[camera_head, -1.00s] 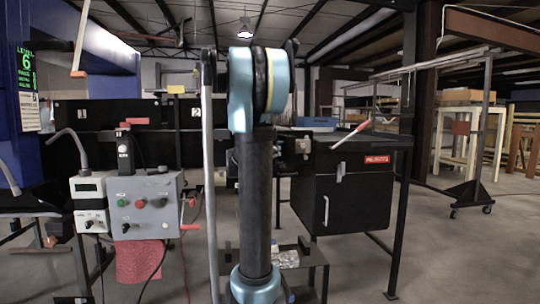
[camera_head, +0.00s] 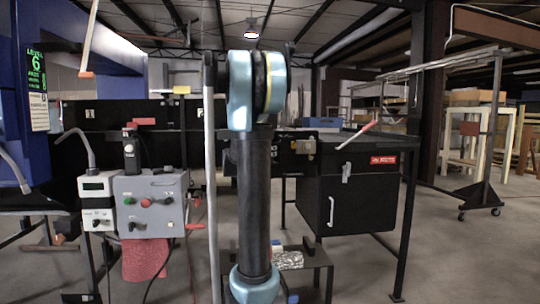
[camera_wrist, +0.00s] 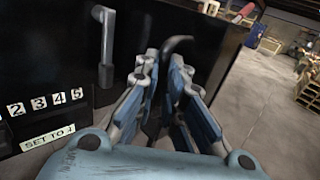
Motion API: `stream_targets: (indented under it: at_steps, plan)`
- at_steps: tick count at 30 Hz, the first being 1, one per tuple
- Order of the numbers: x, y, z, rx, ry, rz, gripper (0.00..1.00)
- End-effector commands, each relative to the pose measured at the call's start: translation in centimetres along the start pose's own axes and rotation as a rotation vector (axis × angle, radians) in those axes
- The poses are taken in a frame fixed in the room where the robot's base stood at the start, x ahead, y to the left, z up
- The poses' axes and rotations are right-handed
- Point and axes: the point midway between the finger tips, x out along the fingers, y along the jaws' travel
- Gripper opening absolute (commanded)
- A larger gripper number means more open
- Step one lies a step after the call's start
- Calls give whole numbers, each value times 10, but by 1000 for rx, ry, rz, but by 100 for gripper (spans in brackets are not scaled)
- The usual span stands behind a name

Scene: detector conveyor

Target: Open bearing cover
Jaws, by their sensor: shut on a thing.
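In the wrist view my gripper (camera_wrist: 164,64) has its blue fingers close together around a dark curved handle (camera_wrist: 178,42), whose hooked top shows just past the fingertips. The part of the handle between the fingers is mostly hidden. A black panel (camera_wrist: 55,50) with a grey lever-like handle (camera_wrist: 108,45) stands to the left of the fingers. I cannot tell for certain which part is the bearing cover. In the head view my own arm column fills the middle, and my gripper is not visible there.
In the head view a grey control box (camera_head: 150,203) with buttons stands at left. A black cabinet (camera_head: 350,203) with a red label is right of my arm, and a low table (camera_head: 318,256) is near its foot. A wheeled rack (camera_head: 485,150) stands far right. The right-hand floor is open.

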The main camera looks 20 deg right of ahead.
Motion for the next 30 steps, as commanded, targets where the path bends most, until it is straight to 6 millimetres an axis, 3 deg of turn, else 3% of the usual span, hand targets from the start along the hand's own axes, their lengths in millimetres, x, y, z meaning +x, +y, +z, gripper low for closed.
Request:
stream_targets:
  at_steps: [1,3,4,17,30]
  plan:
    - [0,0,0,-1,0,0,12]
    - [0,0,0,-1,0,0,27]
    - [0,0,0,-1,0,0,30]
    - [-6,0,0,0,0,1,30]
    - [-78,1,-1,-1,1,3,30]
